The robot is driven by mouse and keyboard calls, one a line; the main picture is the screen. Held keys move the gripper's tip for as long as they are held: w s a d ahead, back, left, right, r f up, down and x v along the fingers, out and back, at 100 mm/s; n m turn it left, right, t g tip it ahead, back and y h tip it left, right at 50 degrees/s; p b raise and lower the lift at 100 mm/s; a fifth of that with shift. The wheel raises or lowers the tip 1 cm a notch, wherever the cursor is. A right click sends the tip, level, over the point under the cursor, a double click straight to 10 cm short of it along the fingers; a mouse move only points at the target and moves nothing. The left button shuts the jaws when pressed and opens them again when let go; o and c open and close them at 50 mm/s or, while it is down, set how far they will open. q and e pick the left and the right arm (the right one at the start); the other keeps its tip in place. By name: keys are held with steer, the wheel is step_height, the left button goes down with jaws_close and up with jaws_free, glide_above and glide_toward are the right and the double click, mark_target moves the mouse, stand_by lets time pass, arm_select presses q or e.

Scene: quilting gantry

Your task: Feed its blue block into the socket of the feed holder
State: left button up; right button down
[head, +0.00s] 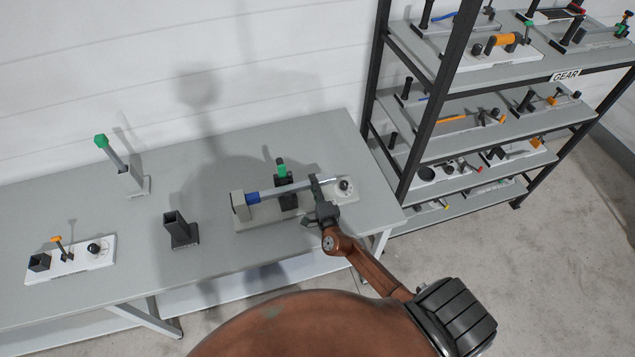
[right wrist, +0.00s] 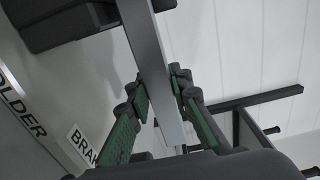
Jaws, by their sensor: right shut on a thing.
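The blue block (head: 252,198) sits at the left end of a grey bar (head: 306,186). The bar passes through a black stand with a green knob (head: 281,165). My right gripper (head: 317,188) is shut on the bar, right of the stand. In the right wrist view, the green-padded fingers (right wrist: 158,100) close around the bar (right wrist: 150,60). My left gripper is not in view.
A dial (head: 345,185) is at the base's right end. On the table stand an empty dark square tube (head: 178,229), a post with a green knob (head: 135,180) and a small orange-knobbed device (head: 75,262). A loaded shelf rack (head: 440,90) is at the right. Table left of the base is partly free.

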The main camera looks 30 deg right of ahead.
mark_target(304, 188)
steer(key=shift+w+a+p, duration=0.15)
steer(key=shift+w+a, duration=0.05)
steer(key=shift+a, duration=0.75)
steer(key=shift+w+a+p, duration=0.15)
steer(key=shift+w+a, duration=0.05)
steer(key=shift+a, duration=0.7)
steer(key=shift+f, duration=0.25)
steer(key=c, duration=1.7)
jaws_free()
steer(key=shift+o, duration=0.2)
steer(key=shift+s+f, duration=0.1)
steer(key=shift+s, duration=0.1)
steer(key=v, duration=1.1)
steer(key=shift+s, duration=0.3)
steer(key=shift+a, duration=0.1)
